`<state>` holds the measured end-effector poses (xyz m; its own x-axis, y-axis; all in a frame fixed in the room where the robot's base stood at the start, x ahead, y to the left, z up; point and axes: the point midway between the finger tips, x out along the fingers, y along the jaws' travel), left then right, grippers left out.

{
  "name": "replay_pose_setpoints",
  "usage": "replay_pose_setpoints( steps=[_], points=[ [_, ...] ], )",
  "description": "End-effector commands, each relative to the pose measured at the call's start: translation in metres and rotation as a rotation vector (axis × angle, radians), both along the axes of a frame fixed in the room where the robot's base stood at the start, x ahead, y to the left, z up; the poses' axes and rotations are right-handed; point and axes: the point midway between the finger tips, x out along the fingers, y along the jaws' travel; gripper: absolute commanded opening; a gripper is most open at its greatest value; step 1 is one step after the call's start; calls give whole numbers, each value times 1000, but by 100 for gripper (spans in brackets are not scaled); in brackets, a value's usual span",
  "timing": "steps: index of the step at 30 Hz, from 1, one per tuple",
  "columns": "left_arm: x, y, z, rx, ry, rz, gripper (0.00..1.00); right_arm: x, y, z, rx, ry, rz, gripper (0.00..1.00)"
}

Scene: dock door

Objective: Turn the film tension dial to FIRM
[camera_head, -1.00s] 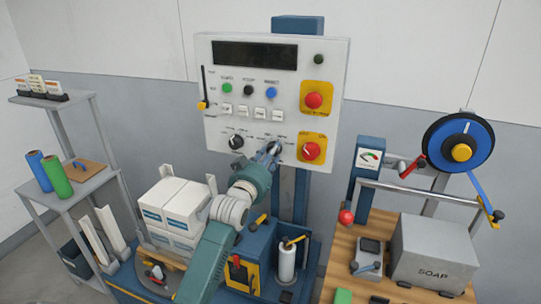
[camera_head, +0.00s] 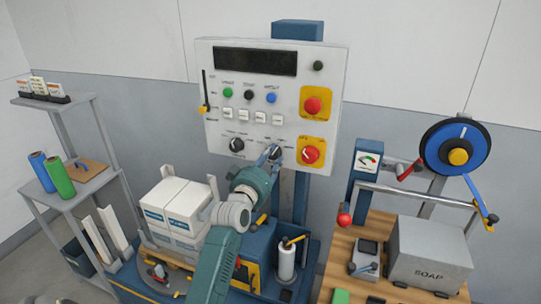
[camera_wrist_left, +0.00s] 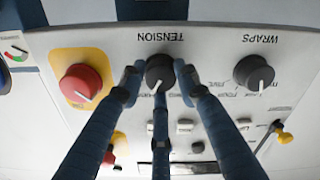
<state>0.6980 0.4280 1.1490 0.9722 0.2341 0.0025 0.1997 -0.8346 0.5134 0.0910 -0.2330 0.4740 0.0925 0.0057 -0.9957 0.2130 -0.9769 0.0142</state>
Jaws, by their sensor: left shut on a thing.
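The film tension dial (camera_wrist_left: 160,70) is a black round knob under the word TENSION, which appears upside down in the left wrist view. Its white pointer mark slants toward the lower left in that view. My left gripper (camera_wrist_left: 160,84) is shut on the dial, with blue-grey fingers on both sides of it. In the head view the gripper (camera_head: 270,156) reaches the lower middle of the white control panel (camera_head: 222,72), and the dial (camera_head: 277,150) is partly covered. The setting words around the dial are hidden or too small to read. My right gripper is not in view.
The black WRAPS dial (camera_head: 237,145) sits left of the gripper. A red-and-white switch on a yellow plate (camera_head: 311,154) sits close on the right, below a red button (camera_head: 312,105). White stacked boxes (camera_head: 175,205) and a white roll (camera_head: 287,262) stand below the panel.

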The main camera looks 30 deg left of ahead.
Motion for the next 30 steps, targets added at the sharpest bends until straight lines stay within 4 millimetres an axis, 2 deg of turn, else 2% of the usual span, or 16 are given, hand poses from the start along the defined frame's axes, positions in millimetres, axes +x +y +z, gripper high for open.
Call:
replay_pose_setpoints(
  steps=[9,25,26,28,30],
  points=[
    [0,-2,-5,-133,-20,-2,6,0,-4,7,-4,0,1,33],
    [0,-2,-7,-160,-24,-3,5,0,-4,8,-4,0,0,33],
    [0,-2,-7,-160,-24,-3,33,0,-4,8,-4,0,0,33],
    [0,-2,-7,-159,-24,-3,47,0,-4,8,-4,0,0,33],
    [0,-2,-6,-158,-26,-3,51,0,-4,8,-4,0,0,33]
  ],
)
